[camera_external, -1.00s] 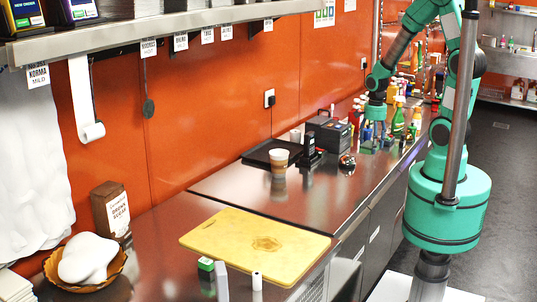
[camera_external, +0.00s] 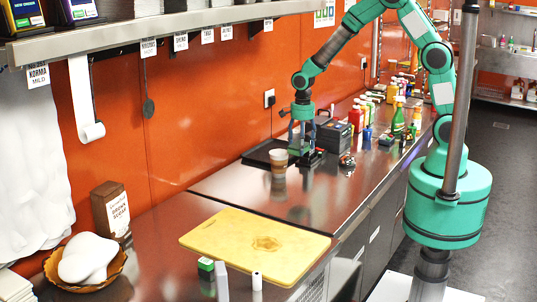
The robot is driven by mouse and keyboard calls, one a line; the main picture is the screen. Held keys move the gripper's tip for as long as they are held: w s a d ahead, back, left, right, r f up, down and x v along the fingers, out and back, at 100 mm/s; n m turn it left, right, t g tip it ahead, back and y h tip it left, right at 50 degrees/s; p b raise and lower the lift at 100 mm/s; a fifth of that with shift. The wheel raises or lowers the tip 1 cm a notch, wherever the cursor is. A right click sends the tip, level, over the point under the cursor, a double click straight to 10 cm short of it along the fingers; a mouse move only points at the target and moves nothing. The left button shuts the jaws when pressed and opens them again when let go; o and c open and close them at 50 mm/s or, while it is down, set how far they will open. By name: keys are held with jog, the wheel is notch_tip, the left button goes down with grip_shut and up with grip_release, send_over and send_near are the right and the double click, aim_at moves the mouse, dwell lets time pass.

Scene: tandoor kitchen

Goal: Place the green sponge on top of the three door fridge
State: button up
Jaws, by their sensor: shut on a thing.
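My gripper (camera_external: 301,150) is low over the steel counter, just right of the paper cup and by the right end of the black tray. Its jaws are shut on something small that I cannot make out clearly. No green sponge can be clearly identified; a small green item (camera_external: 387,139) lies farther back by the bottles, but I cannot tell what it is. The long steel unit with front door panels (camera_external: 372,236) looks like the three door fridge; its shiny top (camera_external: 255,199) carries the tray and cup.
A paper cup (camera_external: 279,161) stands by the black tray (camera_external: 257,157). A dark box (camera_external: 334,134) and several bottles (camera_external: 398,116) stand behind. A yellow cutting board (camera_external: 255,246) and a small green-topped box (camera_external: 206,265) are in front. The steel top between board and cup is clear.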

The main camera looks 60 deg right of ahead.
jog(key=w+a+f+p, duration=0.1)
jog(key=w+a, duration=0.1)
jog(key=a, duration=1)
jog(key=w+a+f, duration=0.2)
jog(key=a, duration=1)
jog(key=w+a+f+p, duration=0.1)
jog(key=w+a, duration=0.1)
jog(key=a, duration=1)
jog(key=f, duration=0.4)
jog(key=shift+s+a, duration=0.15)
jog(key=shift+a, duration=0.15)
jog(key=shift+f, duration=0.4)
jog(key=shift+w+a+f, duration=0.25)
jog(key=shift+w+a, duration=1.2)
jog(key=shift+w, duration=0.8)
jog(key=shift+w+a+f, duration=0.3)
jog(key=shift+w+a, duration=1.2)
jog(key=shift+w, duration=0.7)
jog(key=shift+w+a+f, duration=0.25)
jog(key=shift+w+a, duration=1.2)
jog(key=shift+w, duration=0.8)
